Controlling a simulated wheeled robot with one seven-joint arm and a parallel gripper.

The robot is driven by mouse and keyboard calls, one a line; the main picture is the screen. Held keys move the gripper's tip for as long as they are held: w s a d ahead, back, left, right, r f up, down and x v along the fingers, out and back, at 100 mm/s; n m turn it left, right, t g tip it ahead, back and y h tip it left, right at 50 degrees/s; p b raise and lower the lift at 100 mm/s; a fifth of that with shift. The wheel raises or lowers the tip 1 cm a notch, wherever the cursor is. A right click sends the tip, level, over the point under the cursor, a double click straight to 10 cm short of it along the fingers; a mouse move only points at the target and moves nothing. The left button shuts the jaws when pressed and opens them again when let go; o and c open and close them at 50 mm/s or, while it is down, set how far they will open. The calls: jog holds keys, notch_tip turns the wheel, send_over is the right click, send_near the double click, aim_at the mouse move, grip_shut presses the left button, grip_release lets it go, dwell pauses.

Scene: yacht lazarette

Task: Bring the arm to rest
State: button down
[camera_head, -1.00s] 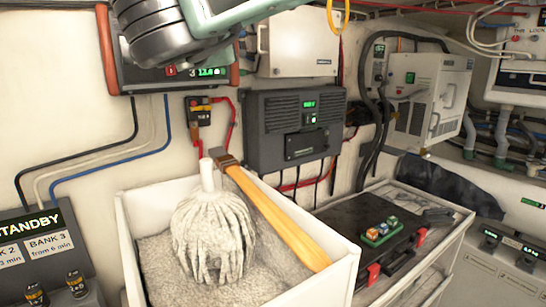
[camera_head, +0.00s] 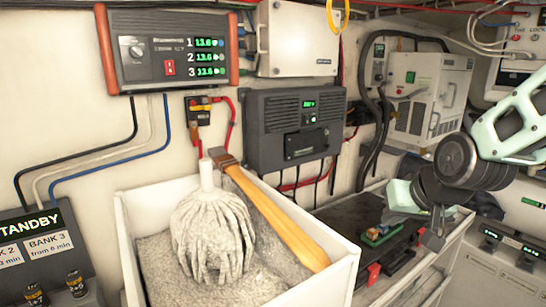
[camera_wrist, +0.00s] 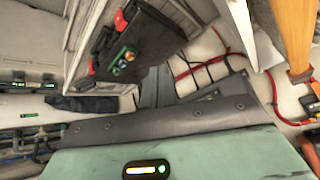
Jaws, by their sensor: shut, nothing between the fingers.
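My arm comes in from the right edge in the head view, with pale green links and dark round joints. My gripper (camera_head: 436,241) points down at its end, over the right part of a dark case (camera_head: 345,215). In the wrist view its grey fingers (camera_wrist: 157,86) are together with nothing between them. The case with red latches also shows in the wrist view (camera_wrist: 150,45), beyond the fingertips. Whether the gripper touches the case I cannot tell.
A white bin (camera_head: 125,240) holds a mop head (camera_head: 212,235) and a wooden-handled tool (camera_head: 275,220). A small multicoloured block piece (camera_head: 382,234) lies on the case. A meter panel (camera_head: 170,55) and grey boxes hang on the wall. A STANDBY panel (camera_head: 40,250) stands at left.

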jog(key=s+d+f+g+h, duration=0.1)
jog(key=s+d+f+g, duration=0.15)
jog(key=s+d, duration=0.2)
jog(key=s+d+f+g, duration=0.2)
jog(key=s+d+f, duration=0.15)
jog(key=s, duration=0.25)
jog(key=s+a+f+n+g+b, duration=0.1)
jog(key=s+a+f+n+b, duration=0.3)
jog(key=s+a, duration=0.3)
jog(key=s+a+f+n+g+b, duration=0.1)
jog(key=s+a+f+n+b, duration=0.3)
jog(key=a, duration=0.6)
jog(key=s+b, duration=0.2)
jog(key=s, duration=0.1)
jog(key=shift+s+a+f+g+b, duration=0.3)
jog(key=shift+s+f+g+b, duration=0.05)
jog(key=shift+f+b, duration=0.05)
